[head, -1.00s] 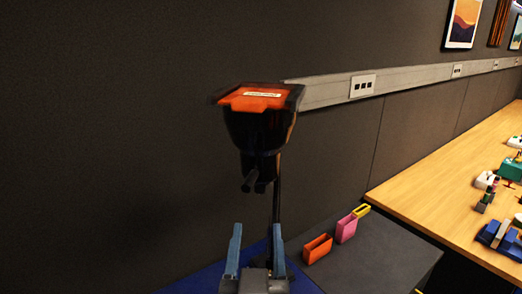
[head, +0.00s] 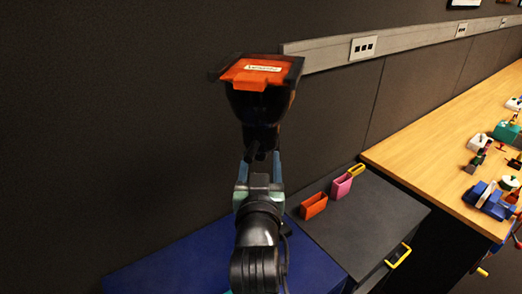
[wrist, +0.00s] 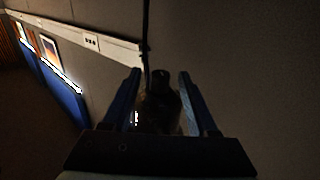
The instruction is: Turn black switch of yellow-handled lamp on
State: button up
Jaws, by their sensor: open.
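A dark lamp-like body (head: 262,105) with an orange-red top and a white label stands in the upper middle of the head view. A small black part sticks out at its lower end; I cannot tell if this is the switch. No yellow handle shows on it. My gripper (head: 259,165) is open just below it, pointing up at its lower end. In the wrist view the dark body (wrist: 160,110) shows between the open fingers of my gripper (wrist: 160,76), with a thin dark pole or cord beyond. Contact cannot be told.
A dark grey cabinet (head: 365,223) with a yellow drawer handle (head: 398,256) stands at lower right, bearing orange and pink holders. A blue surface (head: 175,268) lies at lower left. A wooden table (head: 430,150) with several devices is at right. A dark wall is close behind.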

jog(key=shift+w, duration=0.95)
grip_shut()
